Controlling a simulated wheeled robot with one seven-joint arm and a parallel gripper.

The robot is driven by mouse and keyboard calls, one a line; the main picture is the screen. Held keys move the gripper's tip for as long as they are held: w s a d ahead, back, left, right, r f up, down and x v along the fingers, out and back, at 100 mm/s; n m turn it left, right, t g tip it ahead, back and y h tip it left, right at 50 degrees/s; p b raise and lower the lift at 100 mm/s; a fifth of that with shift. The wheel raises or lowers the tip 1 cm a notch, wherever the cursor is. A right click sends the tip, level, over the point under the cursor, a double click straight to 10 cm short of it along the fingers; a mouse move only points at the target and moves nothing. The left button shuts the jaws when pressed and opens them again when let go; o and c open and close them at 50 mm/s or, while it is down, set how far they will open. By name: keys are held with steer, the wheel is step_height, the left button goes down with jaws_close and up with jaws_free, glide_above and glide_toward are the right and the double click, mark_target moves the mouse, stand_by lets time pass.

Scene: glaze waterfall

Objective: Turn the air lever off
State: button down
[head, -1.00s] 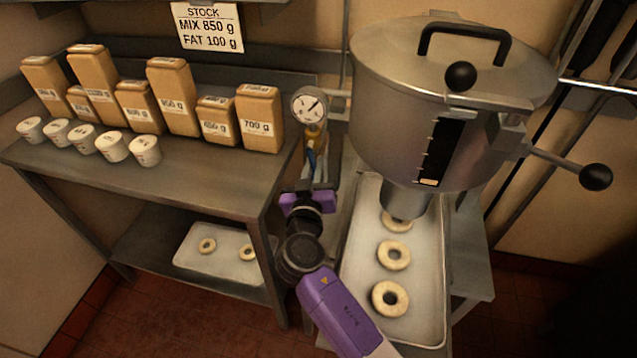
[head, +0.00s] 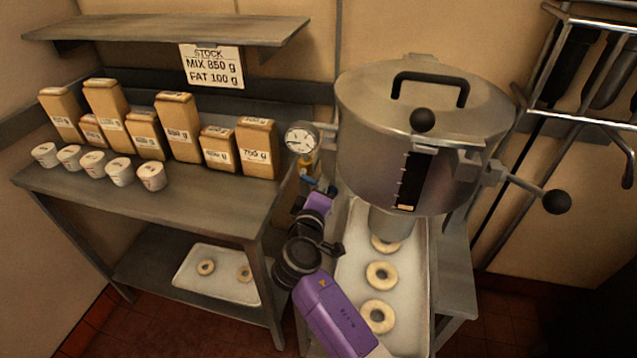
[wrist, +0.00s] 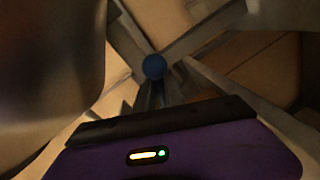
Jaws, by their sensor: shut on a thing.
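The air lever (head: 330,190) is a small blue handle below a brass fitting (head: 309,167) and a round white gauge (head: 301,139), between the shelf unit and the hopper. It slants down to the right in the head view. My purple gripper (head: 326,196) is at the lever's end, with its jaws shut on it. The wrist view shows a blue round end of the lever (wrist: 154,67) just beyond the narrow fingers (wrist: 157,95). The fingertips' contact is small and partly hidden. The gauge needle appears to point to the left.
A large steel hopper (head: 365,150) stands close at right, above a tray (head: 410,285) with several dough rings. A steel shelf unit (head: 200,195) with bags and cups stands close at left. A stock sign (head: 212,67) hangs behind.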

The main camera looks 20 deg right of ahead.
steer(key=shift+s+d+r+n+g+h+p, duration=0.1)
steer(key=shift+r+n+p, duration=0.2)
steer(key=shift+n+p, duration=0.25)
steer(key=shift+w+a+r+n+g+h+p, duration=0.1)
steer(key=shift+r+n+p, duration=0.25)
steer(key=shift+n, duration=0.35)
steer(key=shift+s+d+r+n+g+h+p, duration=0.1)
steer(key=shift+r+n+p, duration=0.25)
steer(key=shift+n, duration=0.3)
steer(key=c, duration=1.4)
jaws_free()
steer(key=shift+c, duration=0.2)
steer(key=b+v, duration=0.1)
steer(key=v, duration=0.7)
